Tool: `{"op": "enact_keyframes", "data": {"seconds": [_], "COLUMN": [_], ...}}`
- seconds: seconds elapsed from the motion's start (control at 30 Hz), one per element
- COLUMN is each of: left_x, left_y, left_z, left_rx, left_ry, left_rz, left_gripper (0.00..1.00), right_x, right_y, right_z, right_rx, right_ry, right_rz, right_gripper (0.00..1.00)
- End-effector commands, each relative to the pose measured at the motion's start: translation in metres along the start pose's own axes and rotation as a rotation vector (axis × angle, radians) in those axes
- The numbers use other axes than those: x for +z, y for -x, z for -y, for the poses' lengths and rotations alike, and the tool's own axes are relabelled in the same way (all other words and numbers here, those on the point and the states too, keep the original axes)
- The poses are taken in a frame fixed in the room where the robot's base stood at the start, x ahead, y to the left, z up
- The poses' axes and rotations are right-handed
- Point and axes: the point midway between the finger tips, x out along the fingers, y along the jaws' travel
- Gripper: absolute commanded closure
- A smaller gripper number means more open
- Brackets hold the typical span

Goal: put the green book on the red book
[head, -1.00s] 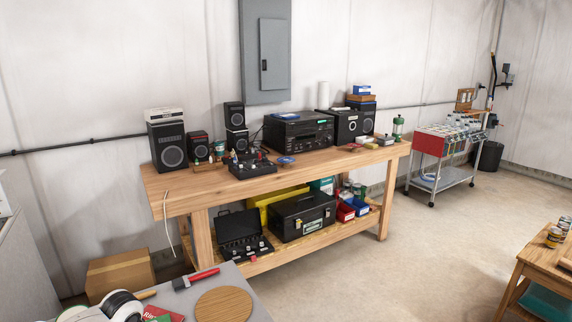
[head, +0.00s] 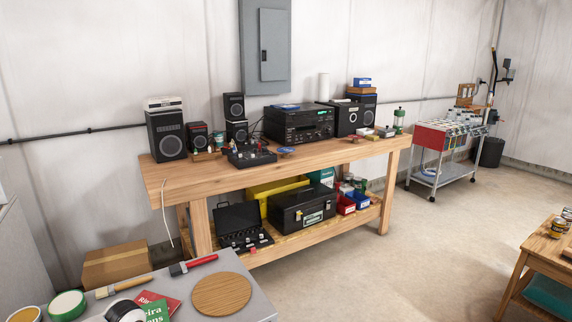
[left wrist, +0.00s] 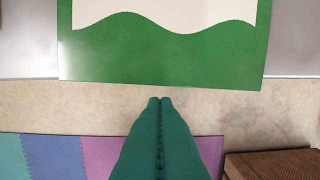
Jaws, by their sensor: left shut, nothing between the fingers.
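The red book (head: 170,303) lies on the grey table at the lower left of the head view, partly covered. The green book (head: 156,313), with white lettering, shows beside and in front of it, cut off by the bottom edge. A roll hides part of the books. In the left wrist view a large green panel with a cream wavy area (left wrist: 160,57) juts past a grey edge; it looks like the green book, but I cannot be sure. My left gripper (left wrist: 160,100) is shut and empty, just short of that panel's edge. My right gripper is not in view.
The grey table (head: 252,304) also holds a round wooden board (head: 221,294), a red-handled brush (head: 193,264), another brush (head: 122,286) and a green-rimmed roll (head: 66,304). A wooden workbench (head: 290,163) stands behind. Coloured mats (left wrist: 100,155) and a brown box (left wrist: 270,165) lie below my left gripper.

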Motion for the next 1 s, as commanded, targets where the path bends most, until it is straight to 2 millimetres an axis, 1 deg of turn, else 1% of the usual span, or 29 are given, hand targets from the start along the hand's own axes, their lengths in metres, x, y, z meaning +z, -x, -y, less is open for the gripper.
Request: {"op": "enact_keyframes", "data": {"seconds": [0.37,1.0], "left_x": [0.002,0.028], "left_y": [-0.001,-0.004], "left_z": [0.000,0.000], "left_rx": [-0.001,-0.001], "left_ry": [0.001,0.002], "left_rz": [0.001,0.000], "left_gripper": [1.00,1.00], "right_x": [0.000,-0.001], "right_y": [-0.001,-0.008], "right_z": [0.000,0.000], "right_rx": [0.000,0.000], "right_ry": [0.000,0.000], "right_rz": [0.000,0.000], "right_gripper": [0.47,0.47]}}
